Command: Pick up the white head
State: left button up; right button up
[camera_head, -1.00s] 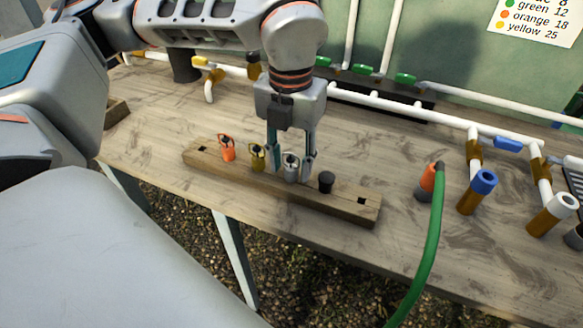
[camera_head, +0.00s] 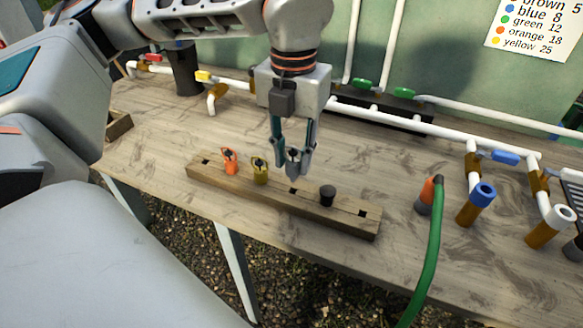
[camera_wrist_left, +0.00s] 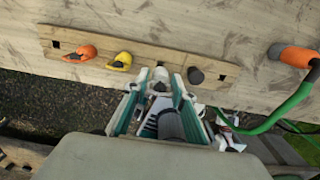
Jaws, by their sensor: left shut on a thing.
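The white head (camera_head: 294,164), looking grey-white here, is held between the fingertips of my left gripper (camera_head: 293,152), just above the wooden rack (camera_head: 345,214). The gripper is shut on it. A square hole in the rack shows empty below it. In the left wrist view my left gripper (camera_wrist_left: 155,86) has the white head (camera_wrist_left: 160,75) between its fingers, partly hidden. The orange head (camera_head: 230,161), the yellow head (camera_head: 261,172) and a black head (camera_head: 327,195) stand in the rack. My right gripper is not in view.
A green hose (camera_head: 433,245) with an orange end (camera_head: 430,193) is at the right. A blue-topped outlet (camera_head: 477,204) and a white-topped outlet (camera_head: 551,226) stand beyond it. White pipes (camera_head: 385,113) run along the back.

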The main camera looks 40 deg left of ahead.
pick_arm(q)
notch_tip(320, 180, up, 15)
jog(key=p, duration=0.2)
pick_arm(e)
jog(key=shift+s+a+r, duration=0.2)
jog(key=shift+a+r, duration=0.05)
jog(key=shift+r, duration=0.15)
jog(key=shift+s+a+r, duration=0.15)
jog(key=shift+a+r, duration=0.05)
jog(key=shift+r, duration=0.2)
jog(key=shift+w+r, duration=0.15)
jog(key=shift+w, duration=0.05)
pick_arm(q)
notch_tip(320, 180, up, 5)
jog(key=p, duration=0.5)
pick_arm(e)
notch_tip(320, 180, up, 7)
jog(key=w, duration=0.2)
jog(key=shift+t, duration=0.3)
